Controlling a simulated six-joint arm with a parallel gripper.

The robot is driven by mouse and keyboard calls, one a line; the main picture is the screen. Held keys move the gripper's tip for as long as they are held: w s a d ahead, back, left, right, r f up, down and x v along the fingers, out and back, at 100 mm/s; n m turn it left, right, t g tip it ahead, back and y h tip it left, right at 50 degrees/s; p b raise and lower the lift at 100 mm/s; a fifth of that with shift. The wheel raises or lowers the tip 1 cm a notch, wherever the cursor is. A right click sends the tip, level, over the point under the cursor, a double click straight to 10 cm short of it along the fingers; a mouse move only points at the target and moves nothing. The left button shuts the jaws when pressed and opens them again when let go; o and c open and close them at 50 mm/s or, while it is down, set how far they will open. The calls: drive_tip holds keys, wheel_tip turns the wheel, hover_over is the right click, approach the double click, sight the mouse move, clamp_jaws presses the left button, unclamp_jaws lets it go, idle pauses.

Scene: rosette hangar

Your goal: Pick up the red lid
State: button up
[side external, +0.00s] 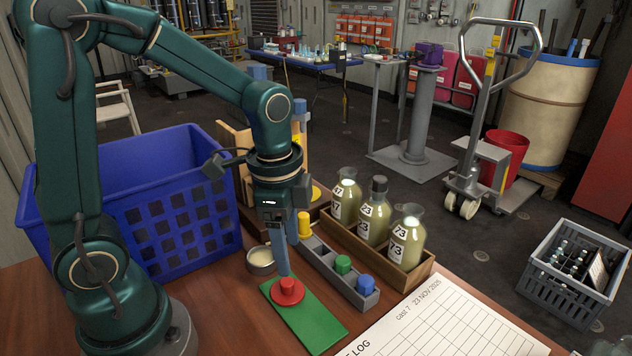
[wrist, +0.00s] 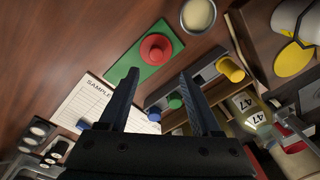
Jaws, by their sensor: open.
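The red lid (side external: 287,292), a round disc with a raised knob, lies on a green mat (side external: 318,325) on the wooden table. It also shows in the wrist view (wrist: 156,48), beyond my fingertips. My gripper (side external: 283,270) points down just above and behind the lid in the side view. In the wrist view, my gripper (wrist: 158,74) has its two dark fingers spread with nothing between them. In the side view the fingers overlap, and the lower tip ends close to the lid's knob. I cannot tell whether it touches.
A grey rack (side external: 316,262) beside the mat holds yellow, green (side external: 343,264) and blue (side external: 365,284) lids. A round tin (side external: 261,261) stands close behind the mat. A wooden crate (side external: 418,272) holds labelled bottles. A blue basket (side external: 150,170) stands left; a log sheet (side external: 450,330) lies right.

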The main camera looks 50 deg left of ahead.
sight(287, 281)
drive_tip(key=shift+s+f+g, duration=0.15)
drive_tip(key=shift+f+g, duration=0.05)
drive_tip(key=shift+f, duration=0.4)
drive_tip(key=shift+s+f+g, duration=0.1)
drive_tip(key=shift+f+g, duration=0.1)
drive_tip(key=shift+f, duration=2.6)
clamp_jaws()
